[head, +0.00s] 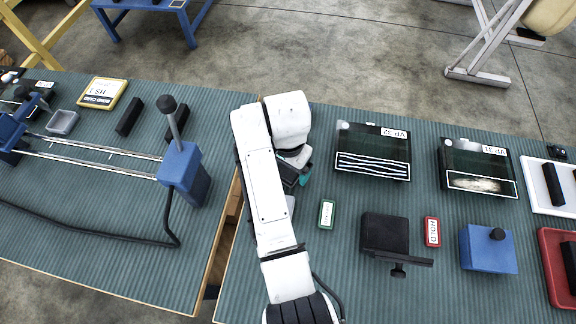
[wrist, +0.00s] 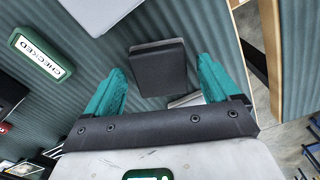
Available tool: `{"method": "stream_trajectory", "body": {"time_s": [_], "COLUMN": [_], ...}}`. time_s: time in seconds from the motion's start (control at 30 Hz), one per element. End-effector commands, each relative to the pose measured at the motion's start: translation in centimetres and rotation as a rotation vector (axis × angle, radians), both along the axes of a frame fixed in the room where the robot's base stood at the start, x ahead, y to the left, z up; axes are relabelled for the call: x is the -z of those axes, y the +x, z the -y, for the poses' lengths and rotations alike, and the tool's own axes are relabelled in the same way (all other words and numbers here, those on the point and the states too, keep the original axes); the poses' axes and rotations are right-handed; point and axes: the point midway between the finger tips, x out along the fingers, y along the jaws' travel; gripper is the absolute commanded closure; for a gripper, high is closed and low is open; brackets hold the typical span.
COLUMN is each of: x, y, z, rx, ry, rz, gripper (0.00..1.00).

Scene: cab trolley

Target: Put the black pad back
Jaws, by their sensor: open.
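In the wrist view, a dark block that looks like the black pad (wrist: 158,72) lies on the green ribbed bench top, with a paler grey edge at its top. My gripper (wrist: 160,65) is open, with one teal finger to each side of the block in the picture. I cannot tell the height gap, and I see no contact. In the head view my gripper (head: 298,178) is over the left edge of the right bench, partly covered by my white arm. The block under it is mostly hidden there.
A green CHECKED sign (wrist: 40,54) and red HOLD sign (head: 432,232) stand near a black clamp block (head: 385,233). A white tray (head: 537,207) and red tray (head: 550,240) at right hold black bars. Two film panels lie behind. A gap separates the benches.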

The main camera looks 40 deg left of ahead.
Motion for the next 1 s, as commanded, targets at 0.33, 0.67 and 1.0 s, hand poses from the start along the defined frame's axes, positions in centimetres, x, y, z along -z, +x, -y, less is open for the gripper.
{"method": "stream_trajectory", "body": {"time_s": [0.33, 0.67, 1.0], "x": [-6.7, -11.4, -11.6], "y": [0.1, 0.0, 0.0], "z": [-0.1, -0.1, 0.0], "rx": [0.0, -0.001, 0.0], "ry": [0.005, 0.001, 0.0], "rz": [0.003, 0.0, 0.0], "gripper": [0.11, 0.11, 0.11]}}
